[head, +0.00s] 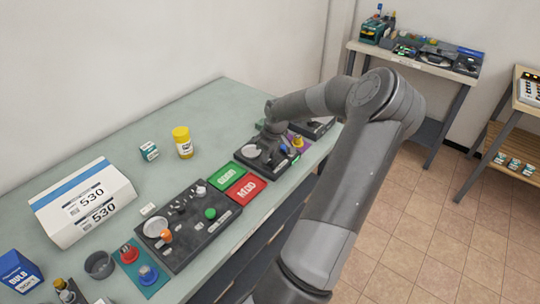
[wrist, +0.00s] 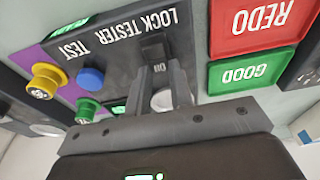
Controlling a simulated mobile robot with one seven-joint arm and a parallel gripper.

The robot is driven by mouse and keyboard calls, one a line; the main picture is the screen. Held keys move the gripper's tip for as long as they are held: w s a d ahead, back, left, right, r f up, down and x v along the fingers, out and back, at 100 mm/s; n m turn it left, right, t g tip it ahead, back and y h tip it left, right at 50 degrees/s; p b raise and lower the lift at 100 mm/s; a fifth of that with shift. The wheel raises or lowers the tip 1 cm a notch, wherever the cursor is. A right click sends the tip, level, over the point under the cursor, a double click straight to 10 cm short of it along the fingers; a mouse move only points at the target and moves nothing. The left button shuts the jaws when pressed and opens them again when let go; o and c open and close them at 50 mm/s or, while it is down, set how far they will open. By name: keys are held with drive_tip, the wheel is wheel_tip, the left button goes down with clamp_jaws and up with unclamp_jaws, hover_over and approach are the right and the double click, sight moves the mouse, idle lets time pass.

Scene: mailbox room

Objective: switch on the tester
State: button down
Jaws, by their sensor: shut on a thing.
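The lock tester (head: 246,153) is a dark panel on the green bench, right of the GOOD and REDO plates. In the wrist view its panel (wrist: 120,62) carries LOCK TESTER and TEST lettering, seen upside down. A blue button (wrist: 90,78) sits beside the TEST label. A small dark switch (wrist: 156,45) stands near the panel's edge. My gripper (wrist: 160,72) is over the panel with its two fingers close together at this switch, shut on it. The fingers hide part of the switch, so its position is unclear. In the head view my gripper (head: 271,146) covers much of the tester.
A green GOOD plate (head: 226,177) and red REDO plate (head: 246,187) lie beside the tester. Yellow (wrist: 47,80) and green (wrist: 87,108) knobs stand close to my gripper. A dark tool board (head: 180,243), yellow bottle (head: 182,142) and 530 box (head: 85,205) are further left.

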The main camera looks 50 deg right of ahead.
sight(270, 161)
drive_tip(key=shift+w+f+g, duration=0.1)
drive_tip(key=shift+w+g, duration=0.1)
drive_tip(key=shift+g, duration=0.4)
drive_tip(key=c, duration=1.3)
unclamp_jaws()
drive_tip(key=r, duration=1.1)
drive_tip(key=shift+s, duration=0.35)
